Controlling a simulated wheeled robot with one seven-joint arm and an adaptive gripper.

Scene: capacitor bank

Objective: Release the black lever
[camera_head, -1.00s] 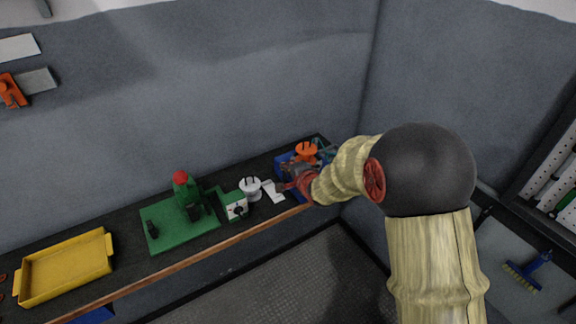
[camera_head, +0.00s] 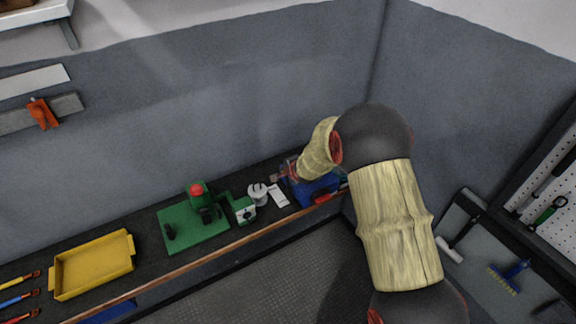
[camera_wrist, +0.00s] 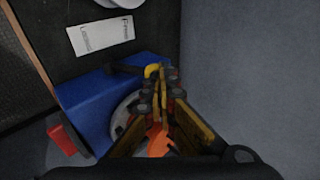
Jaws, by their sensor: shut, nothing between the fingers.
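In the wrist view my gripper (camera_wrist: 160,74) is shut and empty, with its fingertips over the blue box (camera_wrist: 85,100). A dark bar that looks like the black lever (camera_wrist: 122,68) lies along the box's far edge, just left of the fingertips. I cannot tell whether they touch. An orange part (camera_wrist: 158,142) on a round grey base (camera_wrist: 122,108) shows below and between the fingers. In the head view the blue box (camera_head: 318,190) sits at the right end of the bench; my arm hides most of its top and the lever.
A white label (camera_wrist: 100,35) lies beside the box. Left along the bench stand a white round fitting (camera_head: 258,194), a green board (camera_head: 190,230) with a red-topped device and a yellow tray (camera_head: 92,265). Grey walls close in behind and right of the box.

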